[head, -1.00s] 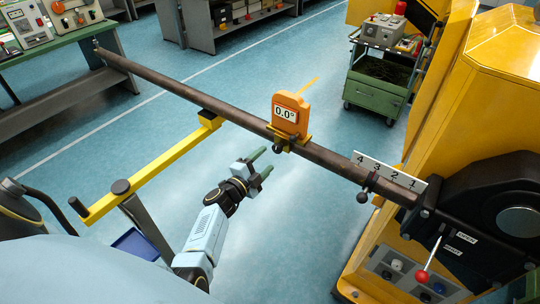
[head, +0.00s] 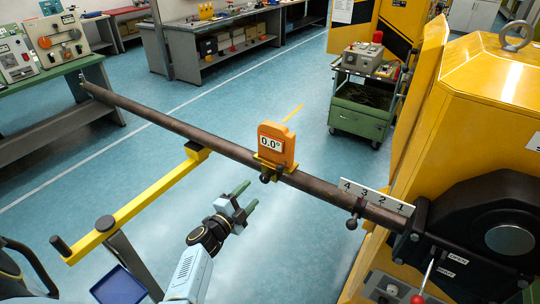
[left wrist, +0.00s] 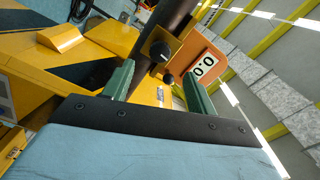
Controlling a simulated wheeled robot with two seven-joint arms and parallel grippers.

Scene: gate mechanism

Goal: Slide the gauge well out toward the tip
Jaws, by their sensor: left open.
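The orange gauge (head: 276,145) with a 0.0° display sits on the long dark pole (head: 190,131), about midway along, on a yellow clamp with a dark knob below. The pole runs from the black gate housing at right to its far tip at upper left. My left gripper (head: 243,197) is open and empty, below and slightly left of the gauge, apart from it. In the left wrist view the gauge (left wrist: 203,62) and its dark knobs show beyond and between the two green fingers (left wrist: 156,84). My right gripper is not in view.
A numbered white scale (head: 376,196) and a small dark knobbed clamp (head: 355,212) are on the pole near the housing (head: 488,222). A yellow bar (head: 140,202) runs below the pole at left. A red-knobbed lever (head: 418,298) is at lower right. A green cart (head: 362,108) stands behind.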

